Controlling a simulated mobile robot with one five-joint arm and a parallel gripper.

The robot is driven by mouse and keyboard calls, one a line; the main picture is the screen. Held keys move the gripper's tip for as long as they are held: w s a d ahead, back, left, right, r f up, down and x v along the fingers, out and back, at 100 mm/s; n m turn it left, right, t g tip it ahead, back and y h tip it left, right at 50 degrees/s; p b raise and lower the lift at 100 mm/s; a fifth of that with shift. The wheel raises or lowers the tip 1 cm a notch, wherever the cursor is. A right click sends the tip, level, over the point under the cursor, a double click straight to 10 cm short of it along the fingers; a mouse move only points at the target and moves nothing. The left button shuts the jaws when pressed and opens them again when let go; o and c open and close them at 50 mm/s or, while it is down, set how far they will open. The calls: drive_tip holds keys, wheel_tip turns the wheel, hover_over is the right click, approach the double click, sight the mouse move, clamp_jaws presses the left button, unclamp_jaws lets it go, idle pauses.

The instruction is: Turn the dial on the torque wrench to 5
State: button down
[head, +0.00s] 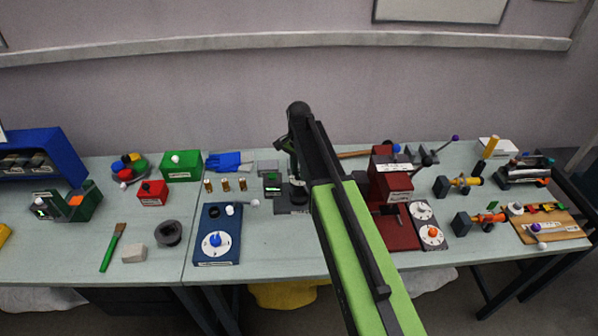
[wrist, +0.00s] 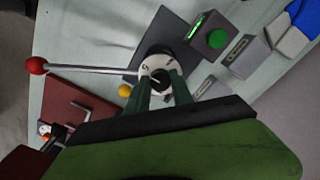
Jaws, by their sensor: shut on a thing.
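The torque wrench shows in the wrist view as a long metal rod (wrist: 95,70) with a red ball (wrist: 36,66) at its left end. The rod meets a round white dial (wrist: 152,63) with dark marks and a black centre. The dial sits above a dark base plate (wrist: 185,25). My gripper (wrist: 160,84) has its two dark green fingers shut on the dial, one on each side of its near part. The dial's numbers are too small to read. In the head view my arm hides most of the wrench; my gripper (head: 293,178) points down there.
A box with a green display (head: 272,184) stands close left of my gripper; its green button (wrist: 217,39) shows in the wrist view. A dark red press (head: 395,232) stands right of my arm.

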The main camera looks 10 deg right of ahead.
drive_tip(key=shift+s, duration=0.1)
idle(0.3)
drive_tip(key=c, duration=1.1)
unclamp_jaws()
wheel_tip(320, 180, up, 18)
drive_tip(key=p, duration=1.7)
drive_tip(key=shift+f, duration=0.25)
drive_tip(key=shift+f, duration=0.1)
